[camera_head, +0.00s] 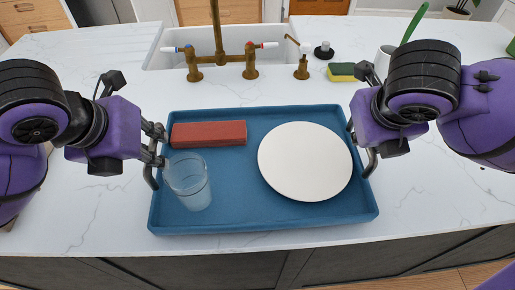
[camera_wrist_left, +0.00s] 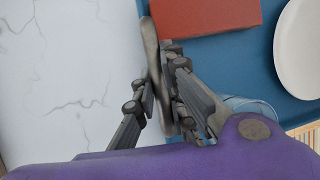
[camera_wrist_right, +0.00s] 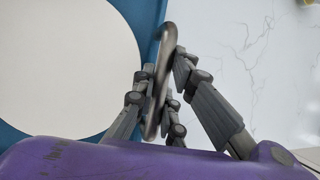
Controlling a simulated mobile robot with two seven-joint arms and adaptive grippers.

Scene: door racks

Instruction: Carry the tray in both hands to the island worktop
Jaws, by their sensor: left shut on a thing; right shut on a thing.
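The blue tray (camera_head: 240,220) is at or over the white marble worktop, near its front edge, in the head view; I cannot tell whether it touches the worktop. On it are a red block (camera_head: 208,133), a clear glass (camera_head: 188,182) standing upright, and a round white plate (camera_head: 305,161). My left gripper (camera_head: 152,157) is shut on the tray's left handle, a grey metal bar (camera_wrist_left: 153,60) in the left wrist view. My right gripper (camera_head: 367,150) is shut on the tray's right handle, also a grey bar (camera_wrist_right: 163,75) in the right wrist view.
Behind the tray is a white sink (camera_head: 160,58) with a brass tap (camera_head: 220,50). The worktop (camera_head: 90,210) is bare left and right of the tray.

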